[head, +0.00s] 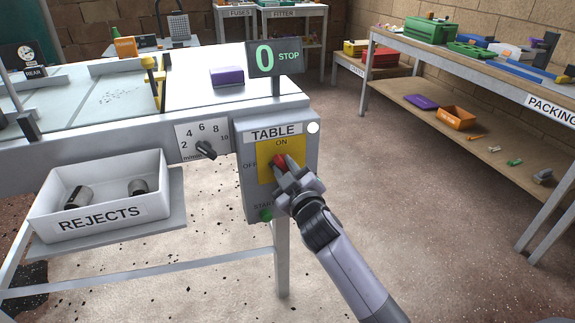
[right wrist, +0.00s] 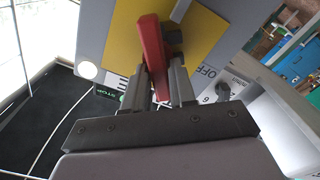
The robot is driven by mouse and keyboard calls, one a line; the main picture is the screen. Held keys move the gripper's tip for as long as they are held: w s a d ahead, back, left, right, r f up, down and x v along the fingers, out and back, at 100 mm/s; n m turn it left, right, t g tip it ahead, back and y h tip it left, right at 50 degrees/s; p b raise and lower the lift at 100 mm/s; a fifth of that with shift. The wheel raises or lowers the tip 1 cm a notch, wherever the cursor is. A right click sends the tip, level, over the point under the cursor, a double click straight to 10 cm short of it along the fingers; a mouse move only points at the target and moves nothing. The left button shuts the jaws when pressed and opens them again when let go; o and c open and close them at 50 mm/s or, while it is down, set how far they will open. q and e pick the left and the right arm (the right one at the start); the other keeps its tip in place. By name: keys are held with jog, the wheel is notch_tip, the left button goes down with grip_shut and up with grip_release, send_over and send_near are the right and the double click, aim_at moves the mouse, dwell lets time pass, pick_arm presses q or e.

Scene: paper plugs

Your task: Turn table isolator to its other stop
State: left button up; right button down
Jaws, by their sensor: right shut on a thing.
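The table isolator is a red handle (head: 279,160) on a yellow plate (head: 265,171), on the front of a grey box marked TABLE (head: 245,200). ON is printed above the handle and OFF to its left. My right gripper (head: 286,171) reaches in from the lower right and is shut on the handle. In the right wrist view the red handle (right wrist: 151,50) stands between the two fingers of my right gripper (right wrist: 160,88). The gripper hides part of the handle, so its exact angle is hard to tell. My left gripper is out of view.
A green START button (head: 266,214) sits low on the box. A black dial (head: 206,150) is to its left. A display (head: 275,57) above reads 0 STOP. A white REJECTS bin (head: 100,205) is at the left. Open floor lies right of the box, before the packing bench (head: 470,70).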

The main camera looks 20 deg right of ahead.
jog(key=n, duration=0.5)
jog(key=shift+a+f+n+p, duration=0.25)
jog(key=shift+f+n+p, duration=0.05)
jog(key=shift+f+n, duration=0.15)
jog(key=shift+n, duration=1.05)
jog(key=shift+f+n, duration=0.15)
jog(key=shift+n, duration=1.05)
jog(key=c, duration=1)
grip_release()
jog(key=shift+c, duration=0.2)
jog(key=shift+s, duration=0.1)
